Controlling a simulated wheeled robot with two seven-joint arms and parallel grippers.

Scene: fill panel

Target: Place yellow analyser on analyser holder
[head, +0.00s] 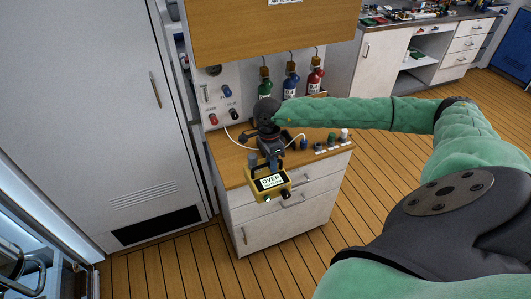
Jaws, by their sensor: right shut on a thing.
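The yellow analyser (269,184) shows at the centre, with a lit display reading "OVER" and dark knobs along its lower edge. My right gripper (268,160) reaches in from the right and is shut on the top of the analyser. The analyser hangs in front of the wooden counter's front edge, over the drawers in the picture. Its display faces me, a little tilted. I cannot make out the analyser holder; the gripper and arm cover part of the counter and panel. My left gripper is not in view.
The wooden counter (228,168) stands on white drawers (305,205). A panel with valves (214,120) is at left. The wooden floor is clear.

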